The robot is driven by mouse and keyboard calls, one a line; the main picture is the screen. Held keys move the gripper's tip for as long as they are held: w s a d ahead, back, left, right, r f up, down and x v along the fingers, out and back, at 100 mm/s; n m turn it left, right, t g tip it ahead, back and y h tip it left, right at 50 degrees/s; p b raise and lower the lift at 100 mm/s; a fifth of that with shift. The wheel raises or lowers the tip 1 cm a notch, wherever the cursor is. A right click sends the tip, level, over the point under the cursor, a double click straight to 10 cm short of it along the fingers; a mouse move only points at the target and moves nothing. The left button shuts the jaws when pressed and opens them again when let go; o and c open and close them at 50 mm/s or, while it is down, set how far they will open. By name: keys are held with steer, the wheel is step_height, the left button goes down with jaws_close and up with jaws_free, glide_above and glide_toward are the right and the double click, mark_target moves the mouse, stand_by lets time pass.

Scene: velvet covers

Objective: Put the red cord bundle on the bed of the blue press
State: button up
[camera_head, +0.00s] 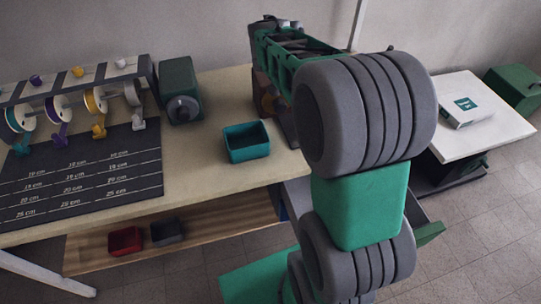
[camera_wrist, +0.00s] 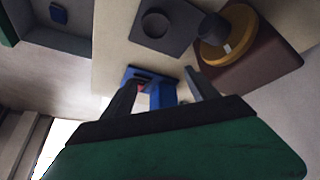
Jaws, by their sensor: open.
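In the wrist view my gripper (camera_wrist: 160,82) is open, with one dark finger on each side of the blue press (camera_wrist: 162,96). The press stands on a pale top, with a dark slot or plate at its far end. A small red patch (camera_wrist: 141,88), which looks like part of the red cord bundle, shows at the press beside the left finger. Most of it is hidden, and I cannot tell whether it rests on the bed or touches a finger. In the head view my arm hides the fingertips, the press and the bundle.
A brown block with a yellow disc (camera_wrist: 238,38) and a dark square plate (camera_wrist: 168,27) stand near the press. The head view shows a teal bin (camera_head: 247,141), a green box with a dial (camera_head: 180,90), a spool rack (camera_head: 75,95) and a red bin (camera_head: 125,241) on the lower shelf.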

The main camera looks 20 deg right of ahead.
steer(key=s+a+f+n+y, duration=0.1)
steer(key=s+a+n+y, duration=0.1)
steer(key=s+a+n, duration=0.3)
steer(key=s+a+f+n+y, duration=0.1)
steer(key=s+a+n+y, duration=0.2)
steer(key=s+a+n, duration=0.3)
steer(key=s+a, duration=0.5)
steer(key=a, duration=0.5)
steer(key=shift+s+f+n+t, duration=0.3)
steer(key=shift+t, duration=0.1)
steer(key=shift+c, duration=0.2)
